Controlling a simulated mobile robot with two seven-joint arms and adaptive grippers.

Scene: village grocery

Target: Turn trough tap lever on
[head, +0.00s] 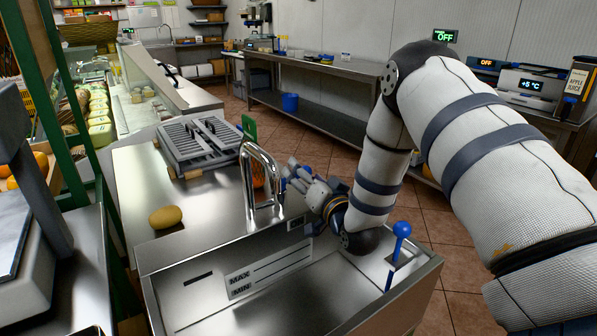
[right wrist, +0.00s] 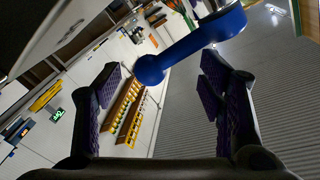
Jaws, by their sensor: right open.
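The steel trough (head: 300,300) has an arched chrome tap (head: 262,165) at its back edge. In the right wrist view, a blue lever with a round ball end (right wrist: 150,70) reaches from a blue collar (right wrist: 222,22) on a metal part at the top. My right gripper (right wrist: 162,95) is open, with the ball end in the gap between its fingers as seen; I cannot tell if it touches. In the head view, my right gripper (head: 298,180) is just right of the tap, and my wrist partly hides that area. My left gripper is not in view.
A separate blue ball-topped lever (head: 402,230) stands in a slot at the trough's right. A potato-like item (head: 165,217) and a grey slatted rack (head: 200,143) lie on the steel counter. A sign (head: 445,36) reads OFF. Tiled floor lies beyond.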

